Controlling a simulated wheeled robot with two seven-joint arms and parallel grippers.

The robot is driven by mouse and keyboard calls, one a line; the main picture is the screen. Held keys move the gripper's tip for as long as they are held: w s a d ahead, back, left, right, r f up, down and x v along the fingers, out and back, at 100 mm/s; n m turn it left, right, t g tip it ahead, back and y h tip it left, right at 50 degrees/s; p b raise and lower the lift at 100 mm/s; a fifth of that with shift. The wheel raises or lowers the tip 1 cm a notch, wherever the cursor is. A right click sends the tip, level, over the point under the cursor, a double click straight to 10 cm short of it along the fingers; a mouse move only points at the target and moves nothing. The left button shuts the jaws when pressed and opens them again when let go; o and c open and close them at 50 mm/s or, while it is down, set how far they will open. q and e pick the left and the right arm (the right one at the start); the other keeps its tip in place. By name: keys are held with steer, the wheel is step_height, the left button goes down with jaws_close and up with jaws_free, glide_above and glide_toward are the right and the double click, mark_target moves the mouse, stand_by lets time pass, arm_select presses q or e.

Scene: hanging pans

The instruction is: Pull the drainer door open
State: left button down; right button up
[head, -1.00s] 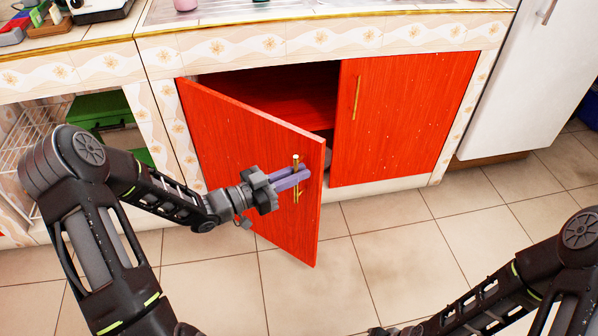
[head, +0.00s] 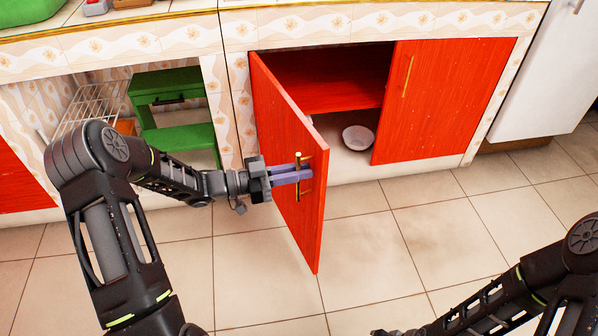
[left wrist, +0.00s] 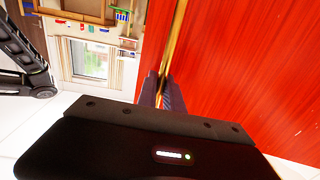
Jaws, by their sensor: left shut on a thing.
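The red left cabinet door (head: 290,170) stands wide open, swung out toward me, with its hinge side at the left of the opening. Its vertical gold handle (head: 299,158) is near the free edge. My left gripper (head: 303,174) is shut on this handle. In the left wrist view the fingers (left wrist: 165,92) close around the gold handle (left wrist: 176,45) beside the red door (left wrist: 245,70). My right gripper (head: 385,333) only shows in part at the bottom edge, and its jaws cannot be made out.
Inside the cabinet are a red shelf and a white bowl (head: 358,137). The right red door (head: 445,95) is shut. A green stool (head: 180,110) and a wire rack (head: 92,108) stand in the open bay at left. The tiled floor (head: 380,240) in front is clear.

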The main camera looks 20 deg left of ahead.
arm_select(q)
steer(key=c, duration=1.8)
jaws_free()
steer(key=p+v, duration=0.1)
steer(key=v, duration=0.6)
steer(key=shift+s+a, duration=0.25)
steer(key=shift+a, duration=0.05)
